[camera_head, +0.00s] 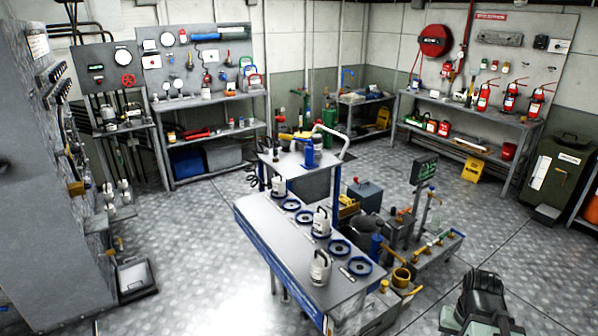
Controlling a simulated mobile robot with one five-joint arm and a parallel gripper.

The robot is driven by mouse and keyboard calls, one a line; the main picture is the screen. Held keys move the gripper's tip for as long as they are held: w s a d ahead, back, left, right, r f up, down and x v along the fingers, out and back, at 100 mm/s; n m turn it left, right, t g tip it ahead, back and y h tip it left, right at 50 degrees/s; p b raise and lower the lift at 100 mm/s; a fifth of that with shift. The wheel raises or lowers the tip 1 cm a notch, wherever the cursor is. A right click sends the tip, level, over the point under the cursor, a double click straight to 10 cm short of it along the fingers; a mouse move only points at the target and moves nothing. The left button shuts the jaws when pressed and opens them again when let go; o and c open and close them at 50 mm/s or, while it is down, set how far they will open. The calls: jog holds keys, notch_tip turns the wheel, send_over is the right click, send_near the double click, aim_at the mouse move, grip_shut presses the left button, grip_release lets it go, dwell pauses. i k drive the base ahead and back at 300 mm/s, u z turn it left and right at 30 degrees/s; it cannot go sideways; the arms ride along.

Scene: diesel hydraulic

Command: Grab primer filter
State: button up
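A long metal bench (262,222) with blue sides stands in the middle. Several grey-white canisters with dark handles stand on it: a near one (320,268), a middle one (320,223) and a far one (278,186). Blue-rimmed round parts (360,266) lie between and beside them. A blue can (310,154) stands on the raised shelf at the bench's far end. I cannot tell which of these is the primer filter. A dark jointed shape at the lower right may be my arm and gripper (478,297); its fingers cannot be made out. No hold on anything shows.
Pumps and pipework with a green display (426,170) stand right of the bench. A shelf with fire extinguishers (510,97) lines the back right wall. A tall grey cabinet (45,200) fills the left. The floor (190,255) left of the bench is clear.

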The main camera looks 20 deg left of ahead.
aim_at(278, 183)
jog(key=i, duration=1.4)
jog(key=u, duration=3.15)
jog(key=i, duration=1.7)
jog(key=z, duration=0.05)
